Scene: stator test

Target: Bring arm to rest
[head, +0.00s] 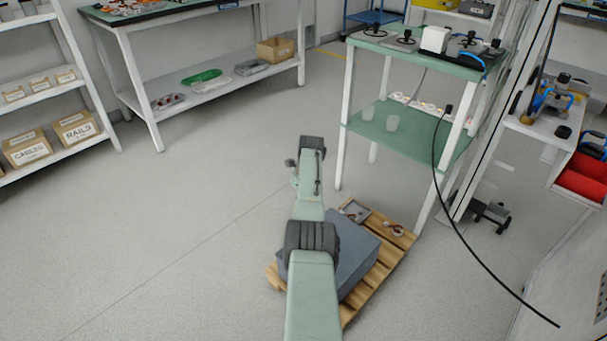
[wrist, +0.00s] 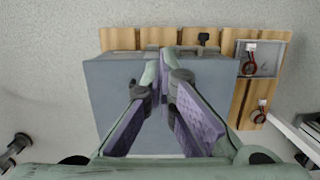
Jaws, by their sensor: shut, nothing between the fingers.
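My arm (head: 312,275) reaches forward from the bottom of the head view, above a wooden pallet (head: 385,268) with a grey block on it. My gripper is not clearly visible in the head view. In the wrist view my gripper (wrist: 163,72) is shut and empty, its two purple-padded fingers meeting at the top in an inverted V. The grey block (wrist: 108,85) lies behind the fingers in that view, which hide its middle. I cannot tell the height of the fingers above it.
A small tray (wrist: 270,68) with a ring-shaped part, and another such part (wrist: 261,112), lie on the pallet. A green-topped workstation (head: 415,143) stands just beyond the pallet. A black cable (head: 470,252) hangs at right. The floor (head: 150,220) at left is clear.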

